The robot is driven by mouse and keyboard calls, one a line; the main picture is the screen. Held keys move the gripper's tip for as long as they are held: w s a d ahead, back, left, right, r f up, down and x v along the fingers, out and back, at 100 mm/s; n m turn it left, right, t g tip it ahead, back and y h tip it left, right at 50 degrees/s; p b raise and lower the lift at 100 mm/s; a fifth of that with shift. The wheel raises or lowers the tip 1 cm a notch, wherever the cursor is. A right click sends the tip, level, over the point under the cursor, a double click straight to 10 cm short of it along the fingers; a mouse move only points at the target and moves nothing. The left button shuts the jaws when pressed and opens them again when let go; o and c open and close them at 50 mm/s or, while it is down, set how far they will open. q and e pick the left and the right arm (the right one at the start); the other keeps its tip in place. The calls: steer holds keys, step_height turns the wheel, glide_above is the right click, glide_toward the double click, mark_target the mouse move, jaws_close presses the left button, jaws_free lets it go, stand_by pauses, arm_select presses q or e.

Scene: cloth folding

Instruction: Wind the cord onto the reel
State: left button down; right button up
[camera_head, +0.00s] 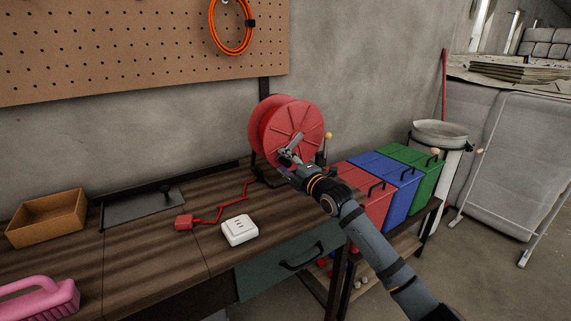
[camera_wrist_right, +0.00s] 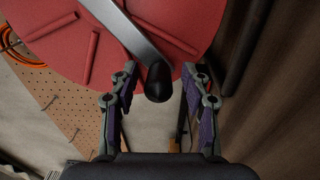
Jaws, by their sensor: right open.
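A red reel (camera_head: 301,121) stands upright on a dark frame at the right end of the wooden workbench. A red cord (camera_head: 230,204) runs loose over the bench from the reel side to a small red plug (camera_head: 184,222). My right gripper (camera_head: 287,152) is in front of the reel's face. In the right wrist view, its fingers (camera_wrist_right: 160,90) are open on either side of the black knob (camera_wrist_right: 158,82) at the end of the reel's grey crank (camera_wrist_right: 135,35). A gap shows between the knob and each finger. My left gripper is not in view.
A white socket box (camera_head: 239,230) sits near the bench's front edge. A wooden tray (camera_head: 47,218) and a pink brush (camera_head: 42,297) lie at left. Red, blue and green bins (camera_head: 388,182) stand right of the bench. Orange cable (camera_head: 231,50) hangs on the pegboard.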

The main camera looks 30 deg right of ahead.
mark_target(278, 127)
step_height(278, 127, up, 10)
steer(key=shift+r, duration=0.1)
stand_by(0.4)
steer(key=shift+s, duration=0.1)
